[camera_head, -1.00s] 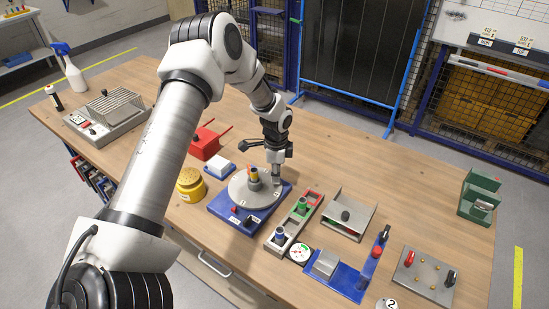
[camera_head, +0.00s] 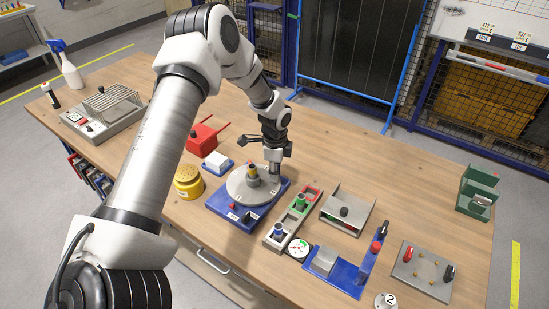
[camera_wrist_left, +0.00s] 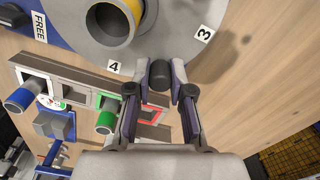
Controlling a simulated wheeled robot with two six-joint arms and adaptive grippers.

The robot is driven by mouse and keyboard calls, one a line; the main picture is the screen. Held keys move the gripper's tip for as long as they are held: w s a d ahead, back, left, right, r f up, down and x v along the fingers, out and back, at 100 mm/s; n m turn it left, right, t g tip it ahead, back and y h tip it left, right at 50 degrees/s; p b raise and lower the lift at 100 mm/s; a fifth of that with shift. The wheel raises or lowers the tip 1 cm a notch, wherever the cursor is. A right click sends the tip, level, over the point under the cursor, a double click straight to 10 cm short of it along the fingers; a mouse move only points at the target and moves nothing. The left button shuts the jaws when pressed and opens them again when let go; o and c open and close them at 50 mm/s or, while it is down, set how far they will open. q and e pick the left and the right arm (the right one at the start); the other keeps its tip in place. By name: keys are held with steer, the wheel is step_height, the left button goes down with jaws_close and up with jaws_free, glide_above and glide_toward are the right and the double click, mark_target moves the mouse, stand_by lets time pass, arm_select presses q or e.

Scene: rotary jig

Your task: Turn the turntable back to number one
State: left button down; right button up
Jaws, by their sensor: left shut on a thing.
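A FREE label (camera_wrist_left: 39,26) sits on the blue base. My left gripper (camera_head: 275,174) points down at the disc's far right rim. It is shut on a dark upright peg (camera_wrist_left: 159,76) between labels 4 and 3. My right gripper is out of view.
A yellow tub (camera_head: 188,181), a white block on blue (camera_head: 216,162) and a red box (camera_head: 202,138) stand left of the turntable. A grey rack with green and blue cylinders (camera_head: 293,218) stands close on the right. The table behind the gripper is clear.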

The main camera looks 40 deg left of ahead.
arm_select(q)
steer(key=c, duration=1.1)
jaws_free()
steer(key=shift+s+d+f, duration=0.1)
steer(key=shift+s+f, duration=0.05)
steer(key=shift+f, duration=0.05)
steer(key=shift+o, duration=0.3)
steer(key=shift+r, duration=0.15)
step_height(320, 180, up, 12)
steer(key=shift+w, duration=0.2)
